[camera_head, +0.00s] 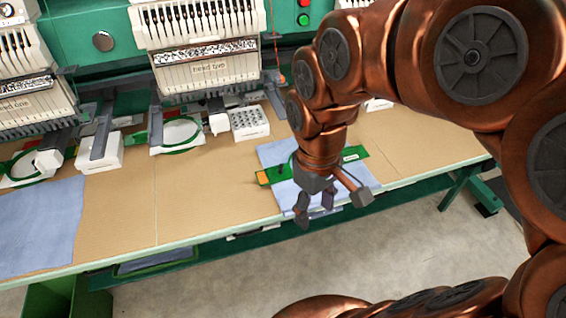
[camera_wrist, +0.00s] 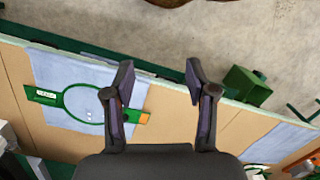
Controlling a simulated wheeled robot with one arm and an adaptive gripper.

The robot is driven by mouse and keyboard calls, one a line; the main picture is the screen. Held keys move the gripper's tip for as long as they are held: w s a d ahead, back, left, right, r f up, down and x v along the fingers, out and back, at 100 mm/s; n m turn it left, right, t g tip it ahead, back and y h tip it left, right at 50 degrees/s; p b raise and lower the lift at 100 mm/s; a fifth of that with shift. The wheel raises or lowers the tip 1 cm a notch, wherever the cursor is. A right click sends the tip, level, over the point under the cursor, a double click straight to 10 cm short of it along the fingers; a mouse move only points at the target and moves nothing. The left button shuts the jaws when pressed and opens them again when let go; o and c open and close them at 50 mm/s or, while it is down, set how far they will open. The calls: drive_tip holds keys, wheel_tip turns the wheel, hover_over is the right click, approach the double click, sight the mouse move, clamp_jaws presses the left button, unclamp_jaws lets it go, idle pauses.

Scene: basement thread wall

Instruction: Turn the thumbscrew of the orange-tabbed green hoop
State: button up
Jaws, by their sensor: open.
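The green hoop (camera_head: 273,174) lies on blue cloth at the table's front edge, with an orange tab (camera_head: 261,178) at its left end and a white label at its right end. My arm covers much of its middle in the head view. In the wrist view its ring (camera_wrist: 69,100) shows clear, and the orange tab (camera_wrist: 144,118) is at its right end. A small dark piece by the tab may be the thumbscrew; it is too small to tell. My gripper (camera_head: 331,203) is open and empty above the front edge. In the wrist view the gripper (camera_wrist: 160,78) has one finger partly over the hoop's tab side.
Embroidery heads (camera_head: 205,45) line the back, with other green hoops (camera_head: 182,147) beneath them. A white block with holes (camera_head: 249,122) stands behind the cloth. Another blue cloth (camera_head: 38,228) lies at left. The tan table (camera_head: 185,205) between is clear.

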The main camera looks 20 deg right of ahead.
drive_tip(key=w+f+n+b, duration=0.2)
drive_tip(key=w+n, duration=0.3)
drive_tip(key=w, duration=1)
drive_tip(key=n+t, duration=0.1)
drive_tip(key=n, duration=0.2)
approach(281, 167)
drive_tip(key=shift+s+a+f, duration=0.15)
drive_tip(key=shift+s+f, duration=0.2)
drive_tip(key=shift+s, duration=0.1)
drive_tip(key=shift+w+f, duration=0.3)
drive_tip(key=shift+w, duration=0.1)
drive_tip(key=shift+f+p, duration=0.6)
drive_tip(key=shift+f, duration=3.2)
drive_tip(key=shift+c, duration=0.4)
clamp_jaws()
